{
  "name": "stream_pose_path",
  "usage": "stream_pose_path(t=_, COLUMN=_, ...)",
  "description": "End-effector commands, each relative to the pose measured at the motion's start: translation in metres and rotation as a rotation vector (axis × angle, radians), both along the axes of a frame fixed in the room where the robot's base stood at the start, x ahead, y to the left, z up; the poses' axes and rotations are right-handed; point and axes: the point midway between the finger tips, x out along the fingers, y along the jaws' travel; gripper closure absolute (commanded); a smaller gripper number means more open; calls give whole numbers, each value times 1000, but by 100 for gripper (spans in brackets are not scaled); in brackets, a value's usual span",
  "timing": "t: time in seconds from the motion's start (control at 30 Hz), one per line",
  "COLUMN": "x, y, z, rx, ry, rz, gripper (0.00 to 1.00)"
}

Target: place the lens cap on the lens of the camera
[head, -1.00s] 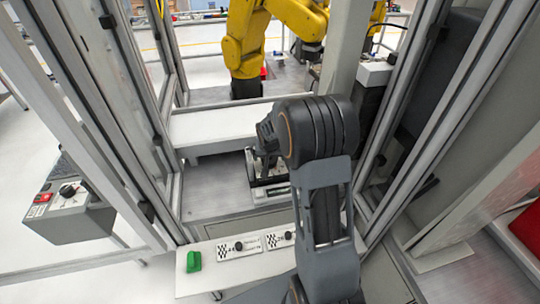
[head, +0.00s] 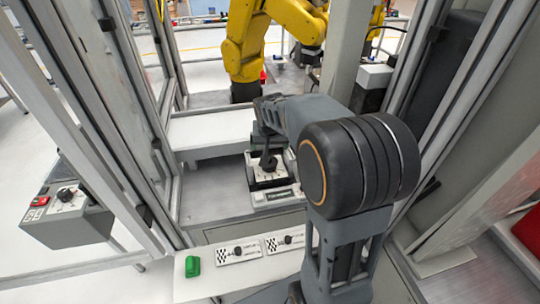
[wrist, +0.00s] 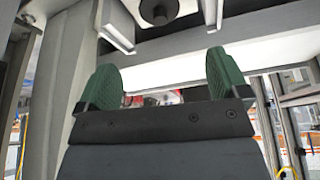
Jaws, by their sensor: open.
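My gripper (wrist: 170,78) shows in the wrist view with its two green fingers wide apart and nothing between them. In the head view my arm reaches over the cell's work surface, and I cannot make out the fingers. A black round piece (head: 268,163) sits on a small white-topped fixture (head: 258,178) below the arm's far end. A dark round piece (wrist: 158,10) on a light block shows at the top edge of the wrist view, beyond the fingers. I cannot tell whether either is the lens or the cap, and no camera is clearly recognisable.
A white shelf (head: 212,128) lies behind the fixture. Grey frame posts (head: 110,110) stand on both sides. On the front ledge are a green block (head: 193,266) and two knob plates (head: 240,252). A yellow robot arm (head: 245,50) stands behind. A control box (head: 68,215) is at left.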

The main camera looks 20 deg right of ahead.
Motion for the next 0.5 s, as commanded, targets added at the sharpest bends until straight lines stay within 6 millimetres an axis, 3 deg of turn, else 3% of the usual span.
stream_pose_path(t=0.17, x=-35, y=22, z=21, rx=-1, ry=-2, rz=66, gripper=7)
stream_pose_path(t=0.3, x=-83, y=47, z=34, rx=-3, ry=5, rz=159, gripper=7)
stream_pose_path(t=0.5, x=-146, y=73, z=36, rx=-3, ry=11, rz=286, gripper=7)
